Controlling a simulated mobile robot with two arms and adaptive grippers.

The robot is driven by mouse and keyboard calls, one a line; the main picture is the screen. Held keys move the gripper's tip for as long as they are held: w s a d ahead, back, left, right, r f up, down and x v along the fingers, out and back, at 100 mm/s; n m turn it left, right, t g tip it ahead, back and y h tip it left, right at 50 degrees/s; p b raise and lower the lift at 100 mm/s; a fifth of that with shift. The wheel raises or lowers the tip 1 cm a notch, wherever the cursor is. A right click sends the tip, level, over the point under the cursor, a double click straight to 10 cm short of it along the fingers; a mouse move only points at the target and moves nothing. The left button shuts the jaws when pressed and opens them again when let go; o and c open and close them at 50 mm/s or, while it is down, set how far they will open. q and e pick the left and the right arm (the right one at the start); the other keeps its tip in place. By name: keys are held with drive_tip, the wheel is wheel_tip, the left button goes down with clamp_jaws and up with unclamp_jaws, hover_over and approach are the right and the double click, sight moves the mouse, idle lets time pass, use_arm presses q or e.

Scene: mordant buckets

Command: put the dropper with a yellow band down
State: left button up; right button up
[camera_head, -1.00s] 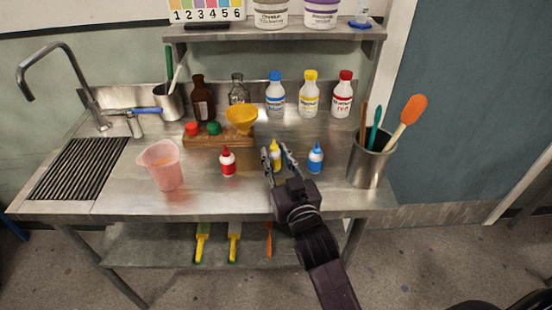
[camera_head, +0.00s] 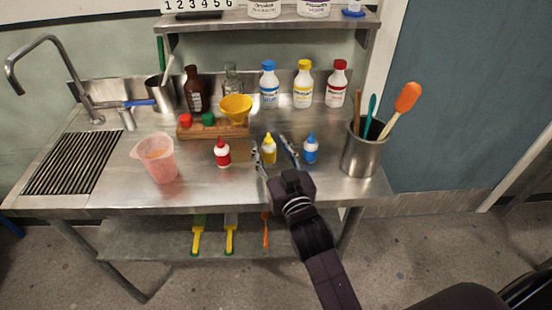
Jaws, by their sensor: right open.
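My right gripper (camera_head: 271,146) reaches in from the front and is open. Its two fingers are spread to the left and right of the yellow dropper, with gaps visible on both sides. The right finger is close to the blue-topped dropper. My left gripper is not in view.
A wooden block with a yellow funnel (camera_head: 236,107) lies behind the droppers. A pink jug (camera_head: 158,159) stands at left, a steel pot with utensils (camera_head: 361,153) at right. The front of the worktop is largely clear.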

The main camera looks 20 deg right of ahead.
drive_tip(key=s+b, duration=0.1)
drive_tip(key=s, duration=0.9)
drive_tip(key=shift+s+a+b, duration=0.15)
drive_tip(key=shift+s+b, duration=0.15)
drive_tip(key=shift+s, duration=0.65)
